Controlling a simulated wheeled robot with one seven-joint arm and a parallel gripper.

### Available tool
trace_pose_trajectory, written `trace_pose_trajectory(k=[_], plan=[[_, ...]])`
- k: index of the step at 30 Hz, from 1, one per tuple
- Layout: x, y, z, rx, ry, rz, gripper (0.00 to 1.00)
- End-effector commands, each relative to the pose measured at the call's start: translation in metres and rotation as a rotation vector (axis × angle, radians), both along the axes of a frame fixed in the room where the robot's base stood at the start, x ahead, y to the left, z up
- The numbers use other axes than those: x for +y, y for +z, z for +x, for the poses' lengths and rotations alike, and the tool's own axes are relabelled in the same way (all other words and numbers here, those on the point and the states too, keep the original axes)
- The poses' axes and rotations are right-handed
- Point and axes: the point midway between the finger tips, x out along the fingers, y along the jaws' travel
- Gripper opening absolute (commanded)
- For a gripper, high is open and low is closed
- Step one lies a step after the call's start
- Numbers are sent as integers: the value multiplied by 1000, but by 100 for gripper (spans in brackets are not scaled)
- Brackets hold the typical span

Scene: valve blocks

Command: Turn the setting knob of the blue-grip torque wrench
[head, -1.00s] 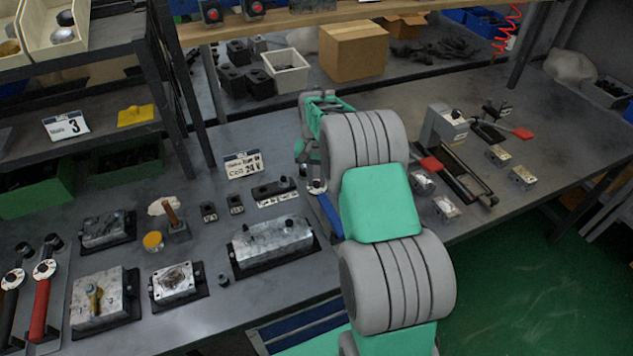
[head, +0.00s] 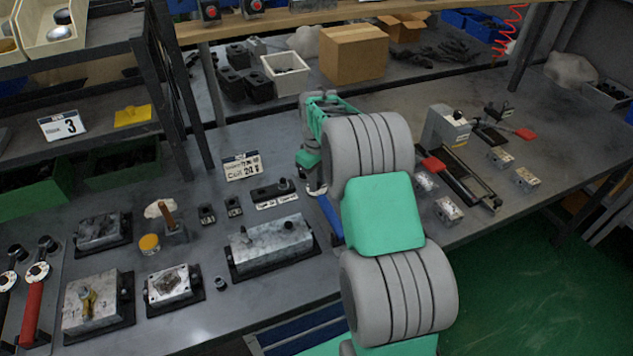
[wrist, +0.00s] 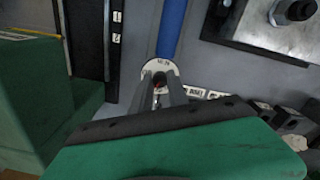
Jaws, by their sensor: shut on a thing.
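The blue-grip torque wrench lies on the bench; its blue grip (head: 330,215) shows just left of my arm, and it runs up the wrist view (wrist: 172,30). At the grip's end is a pale marked collar (wrist: 173,69). My gripper (wrist: 160,88) is at this end, its two fingers shut on the setting knob, which they mostly hide. A small dark and red spot shows between the fingers. In the head view my gripper (head: 316,188) is partly covered by my own arm.
A metal valve block (head: 270,245) on a black base lies left of the grip. A black fixture with a red handle (head: 433,164) and small metal blocks (head: 448,209) stand right of my arm. Red-grip (head: 33,305) and black-grip wrenches lie at far left. A sign (head: 241,166) stands behind.

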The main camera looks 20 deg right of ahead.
Motion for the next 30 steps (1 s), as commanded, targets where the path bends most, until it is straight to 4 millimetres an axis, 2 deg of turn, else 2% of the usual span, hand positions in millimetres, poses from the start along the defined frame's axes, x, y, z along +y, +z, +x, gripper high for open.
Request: trace_pose_trajectory(k=[6, 15, 30], plan=[[0, 1, 1, -4, 168, -2, 0], [-1, 1, 1, -3, 315, -2, 0], [0, 1, 1, -2, 359, -1, 0]])
